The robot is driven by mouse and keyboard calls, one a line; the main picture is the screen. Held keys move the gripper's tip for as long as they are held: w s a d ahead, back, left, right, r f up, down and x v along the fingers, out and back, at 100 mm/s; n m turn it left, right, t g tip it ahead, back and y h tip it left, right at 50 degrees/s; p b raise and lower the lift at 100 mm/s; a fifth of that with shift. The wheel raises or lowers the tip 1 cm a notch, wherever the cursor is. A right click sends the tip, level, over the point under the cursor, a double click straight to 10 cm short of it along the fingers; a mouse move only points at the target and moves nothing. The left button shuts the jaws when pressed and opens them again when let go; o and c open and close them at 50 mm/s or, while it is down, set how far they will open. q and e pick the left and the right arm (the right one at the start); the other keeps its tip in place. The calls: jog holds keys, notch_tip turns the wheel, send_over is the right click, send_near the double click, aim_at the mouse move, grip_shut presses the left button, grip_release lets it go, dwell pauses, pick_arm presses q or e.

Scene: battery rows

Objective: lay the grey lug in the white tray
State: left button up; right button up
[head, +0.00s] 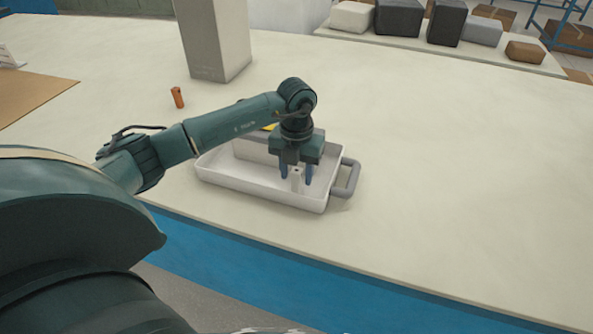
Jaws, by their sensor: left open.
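The white tray (262,197) lies on the pale table near its front edge, with a grey handle (346,180) at its right end. My left gripper (296,175) points down over the right part of the tray, its two blue fingers apart. A small light-grey piece (296,173), which looks like the grey lug, shows upright between the fingers, inside the tray's outline. I cannot tell whether it touches a finger or the tray floor. My left arm hides part of the tray's back. My right gripper is not in view.
A grey block (250,151) stands in or behind the tray's left part, with something yellow (271,127) by it. A grey post (215,45) rises farther back. The table's right side is clear.

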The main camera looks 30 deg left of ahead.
aim_at(297, 170)
pick_arm(q)
notch_tip(297, 170, up, 12)
jog(key=shift+r+b, duration=0.15)
jog(key=shift+b, duration=0.3)
dwell(0.4)
